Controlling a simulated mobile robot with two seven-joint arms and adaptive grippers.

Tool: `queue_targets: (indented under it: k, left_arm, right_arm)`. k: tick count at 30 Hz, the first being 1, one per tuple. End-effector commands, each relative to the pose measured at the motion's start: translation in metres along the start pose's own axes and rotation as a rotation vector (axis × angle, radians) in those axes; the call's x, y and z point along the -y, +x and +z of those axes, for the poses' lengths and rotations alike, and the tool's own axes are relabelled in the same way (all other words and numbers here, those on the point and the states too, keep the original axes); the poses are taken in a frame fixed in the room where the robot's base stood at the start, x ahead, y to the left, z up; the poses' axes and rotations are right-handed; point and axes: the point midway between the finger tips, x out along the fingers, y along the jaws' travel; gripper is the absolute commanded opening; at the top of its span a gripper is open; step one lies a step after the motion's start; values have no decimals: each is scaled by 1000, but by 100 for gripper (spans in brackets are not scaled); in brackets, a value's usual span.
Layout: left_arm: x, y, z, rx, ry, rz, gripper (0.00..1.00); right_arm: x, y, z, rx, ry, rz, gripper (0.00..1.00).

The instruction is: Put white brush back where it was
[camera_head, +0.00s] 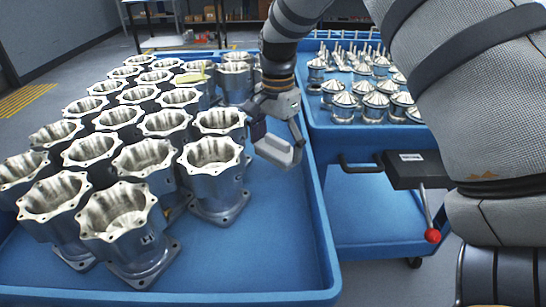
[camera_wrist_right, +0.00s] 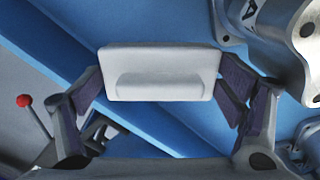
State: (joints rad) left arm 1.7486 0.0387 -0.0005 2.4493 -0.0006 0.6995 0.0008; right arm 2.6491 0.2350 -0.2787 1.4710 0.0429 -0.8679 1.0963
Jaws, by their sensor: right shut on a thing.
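The white brush (camera_wrist_right: 160,75) is a pale block held between the dark finger pads of my right gripper (camera_wrist_right: 165,80) in the right wrist view. In the head view the right gripper (camera_head: 276,138) hangs down over the right part of the blue tray, with the white brush (camera_head: 277,151) at its lower end. The brush is close to the right side of a metal housing (camera_head: 215,160). I cannot tell whether they touch. The brush appears to be above the tray floor. My left gripper is not in view.
Several metal housings stand in rows in the blue tray (camera_head: 262,250). A yellowish item (camera_head: 190,78) lies on the housings at the back. A second blue cart (camera_head: 350,136) on the right carries cone-topped metal parts (camera_head: 376,104). The tray floor at front right is clear.

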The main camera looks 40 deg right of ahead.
Motion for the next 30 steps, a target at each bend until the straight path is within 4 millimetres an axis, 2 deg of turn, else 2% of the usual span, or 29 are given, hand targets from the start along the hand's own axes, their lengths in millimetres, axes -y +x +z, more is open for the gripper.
queue_targets:
  k: [4,9,20,21,22,30]
  left_arm:
    - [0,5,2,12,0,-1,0]
    - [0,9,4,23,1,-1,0]
    - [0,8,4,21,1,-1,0]
    - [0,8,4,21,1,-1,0]
    - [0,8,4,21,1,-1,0]
    - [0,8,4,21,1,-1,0]
  right_arm:
    - [6,11,-6,0,1,1,61]
    - [7,41,-7,2,1,1,61]
    - [7,44,-7,0,0,-3,61]
    - [7,44,-7,0,0,-4,96]
    - [7,44,-7,0,0,-4,100]
    - [7,44,-7,0,0,-4,100]
